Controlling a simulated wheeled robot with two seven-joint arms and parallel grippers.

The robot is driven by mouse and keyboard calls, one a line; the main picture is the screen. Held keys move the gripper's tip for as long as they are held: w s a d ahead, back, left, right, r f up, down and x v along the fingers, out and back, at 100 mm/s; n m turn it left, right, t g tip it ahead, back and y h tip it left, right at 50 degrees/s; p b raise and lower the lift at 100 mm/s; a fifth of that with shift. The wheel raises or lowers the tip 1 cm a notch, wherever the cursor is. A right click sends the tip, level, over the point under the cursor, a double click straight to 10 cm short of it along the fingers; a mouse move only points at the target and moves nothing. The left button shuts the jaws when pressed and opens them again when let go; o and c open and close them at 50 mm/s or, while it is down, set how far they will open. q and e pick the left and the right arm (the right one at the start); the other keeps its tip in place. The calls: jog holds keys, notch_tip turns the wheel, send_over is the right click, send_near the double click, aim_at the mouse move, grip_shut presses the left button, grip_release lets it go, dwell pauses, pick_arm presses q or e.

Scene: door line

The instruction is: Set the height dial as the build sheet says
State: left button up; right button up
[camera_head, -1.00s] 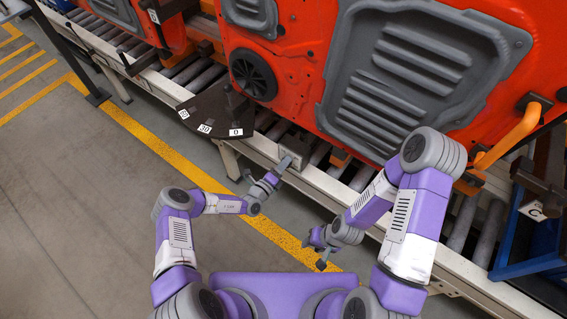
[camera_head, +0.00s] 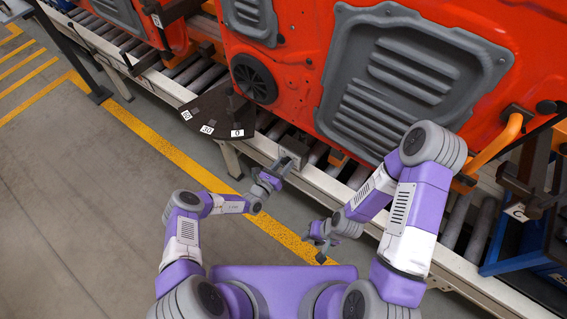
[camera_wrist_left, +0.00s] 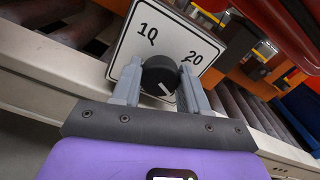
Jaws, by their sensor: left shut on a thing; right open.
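The height dial is a black round knob (camera_wrist_left: 158,76) on a white plate (camera_wrist_left: 130,47) marked 10 and 20 in the left wrist view. A short white line on the knob points to the lower right there, away from both numbers. My left gripper (camera_wrist_left: 160,82) is shut on the knob, one finger on each side. In the head view, my left gripper (camera_head: 283,165) is at the small plate (camera_head: 293,151) on the conveyor's near rail. My right gripper (camera_head: 322,250) is open and empty, low in front of the rail. I see no readable build sheet.
Orange-red door panels (camera_head: 305,60) stand over the roller conveyor (camera_head: 330,186). A dark fan-shaped plate (camera_head: 210,108) with labels 0, 30 and another juts out at left. A blue bin (camera_head: 520,262) is at right. The floor at left is clear.

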pick_arm(q)
jog(key=shift+m+p, duration=0.65)
jog(key=shift+m, duration=1.25)
jog(key=o, duration=1)
jog(key=shift+o, duration=0.2)
jog(key=p+v, duration=0.1)
jog(key=v, duration=0.6)
jog(key=shift+s, duration=0.25)
jog(key=shift+a, duration=0.1)
